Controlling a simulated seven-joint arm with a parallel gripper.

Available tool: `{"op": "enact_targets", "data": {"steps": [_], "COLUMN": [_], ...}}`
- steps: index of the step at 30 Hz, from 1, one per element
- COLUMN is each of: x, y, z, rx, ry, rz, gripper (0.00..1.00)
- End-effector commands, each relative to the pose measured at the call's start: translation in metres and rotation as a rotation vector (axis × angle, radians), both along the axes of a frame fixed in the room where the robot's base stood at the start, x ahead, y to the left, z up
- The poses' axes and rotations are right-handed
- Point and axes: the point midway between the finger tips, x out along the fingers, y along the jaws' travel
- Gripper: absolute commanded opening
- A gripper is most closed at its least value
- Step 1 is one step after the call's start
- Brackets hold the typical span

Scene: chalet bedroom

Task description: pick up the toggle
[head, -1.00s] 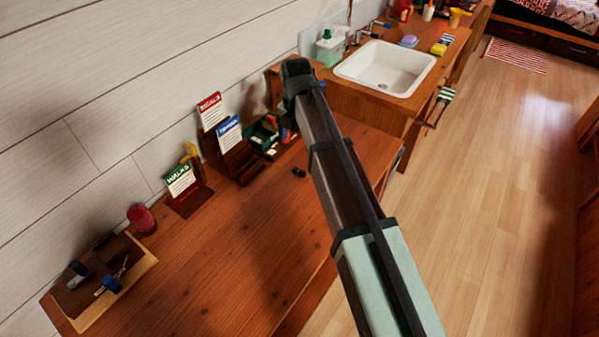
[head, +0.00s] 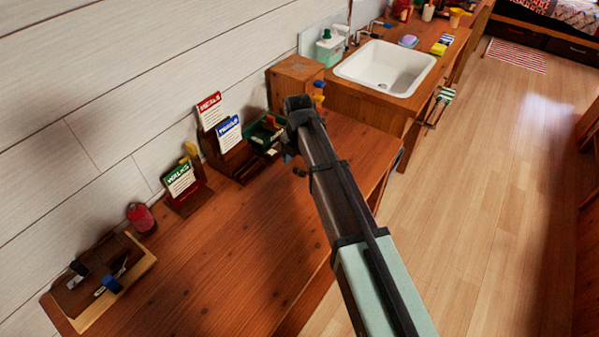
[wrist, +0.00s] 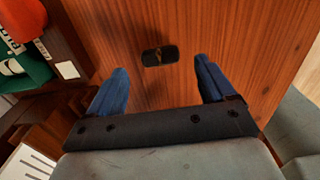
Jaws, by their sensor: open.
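The toggle (wrist: 159,56) is a small dark, rounded piece with a brass-coloured mark in its middle. It lies flat on the wooden desk (wrist: 220,30). In the head view the toggle (head: 299,171) is a small dark spot just left of my arm. My gripper (wrist: 160,88) is open and empty, with its two blue fingers apart. In the wrist view the toggle shows between and slightly beyond the fingertips, touching neither. In the head view my gripper (head: 290,152) is mostly hidden behind my own wrist.
A green tray (head: 262,133) and wooden card holders (head: 240,163) stand left of my gripper along the wall. A wooden box (head: 294,80) stands behind it. A red jar (head: 141,217) and a wooden organiser (head: 75,298) are at the near left. The desk's middle is clear.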

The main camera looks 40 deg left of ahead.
Motion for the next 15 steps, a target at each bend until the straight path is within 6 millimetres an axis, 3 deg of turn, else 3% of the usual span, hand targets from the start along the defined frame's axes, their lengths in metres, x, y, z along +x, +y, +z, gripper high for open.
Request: {"op": "enact_targets", "data": {"steps": [6, 15], "x": [0.002, 0.002], "y": [-0.001, -0.001], "z": [-0.027, -0.031], "rx": [0.000, 0.001], "ry": [0.000, -0.001], "rz": [0.000, 0.000], "gripper": [0.83, 0.81]}}
